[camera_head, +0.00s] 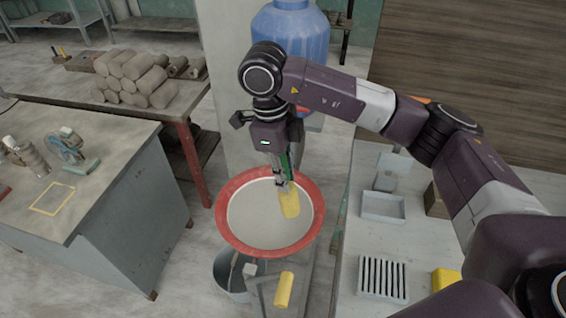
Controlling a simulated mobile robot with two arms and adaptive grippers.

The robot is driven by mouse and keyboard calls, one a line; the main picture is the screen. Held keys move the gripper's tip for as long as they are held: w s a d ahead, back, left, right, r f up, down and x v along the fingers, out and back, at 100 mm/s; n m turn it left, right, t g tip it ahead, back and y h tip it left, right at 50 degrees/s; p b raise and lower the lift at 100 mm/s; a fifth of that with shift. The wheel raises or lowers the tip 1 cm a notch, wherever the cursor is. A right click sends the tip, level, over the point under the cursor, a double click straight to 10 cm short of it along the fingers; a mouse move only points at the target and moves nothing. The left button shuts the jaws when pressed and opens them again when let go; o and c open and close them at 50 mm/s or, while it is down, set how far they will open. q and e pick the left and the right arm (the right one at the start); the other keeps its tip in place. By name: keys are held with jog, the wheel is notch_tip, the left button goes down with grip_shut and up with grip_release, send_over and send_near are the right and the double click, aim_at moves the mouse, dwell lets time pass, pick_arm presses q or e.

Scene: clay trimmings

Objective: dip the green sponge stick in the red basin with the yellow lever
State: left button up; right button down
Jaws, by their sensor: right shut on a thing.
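The red basin (229,235) is a wide round bowl with a red rim and a pale grey inside, in the middle of the head view. The yellow lever (284,290) sticks up just in front of its near rim. My right gripper (281,184) points down over the basin and is shut on the green sponge stick. The stick's green part (292,158) shows beside the fingers, and its yellow sponge end (289,204) hangs over the right part of the basin's inside. I cannot tell whether the sponge touches the surface there. My left gripper is out of view.
A blue barrel (290,38) stands behind the basin. A grey bucket (228,274) is below its front left. At the right, a pale bench holds a slotted tray (383,278), a shallow tray (383,206) and a yellow block (445,280). Stacked clay rolls (135,78) lie at the back left.

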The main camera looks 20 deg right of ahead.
jog(key=w+d+f+m+y+p, duration=0.1)
jog(key=w+f+m+y, duration=0.2)
jog(key=m, duration=1.3)
jog(key=w+d+f+m+y+p, duration=0.15)
jog(key=w+m, duration=0.35)
jog(key=m, duration=1.1)
pick_arm(q)
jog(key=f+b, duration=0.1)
jog(key=b, duration=0.1)
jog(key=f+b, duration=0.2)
jog(key=b, duration=0.1)
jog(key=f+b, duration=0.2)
jog(key=b, duration=0.1)
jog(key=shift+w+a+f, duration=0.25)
pick_arm(e)
notch_tip(320, 180, down, 11)
jog(key=shift+t, duration=0.4)
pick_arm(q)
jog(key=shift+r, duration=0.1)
pick_arm(e)
jog(key=shift+d, duration=0.2)
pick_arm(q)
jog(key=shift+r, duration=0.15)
pick_arm(e)
jog(key=shift+w+d, duration=0.15)
jog(key=shift+d, duration=0.15)
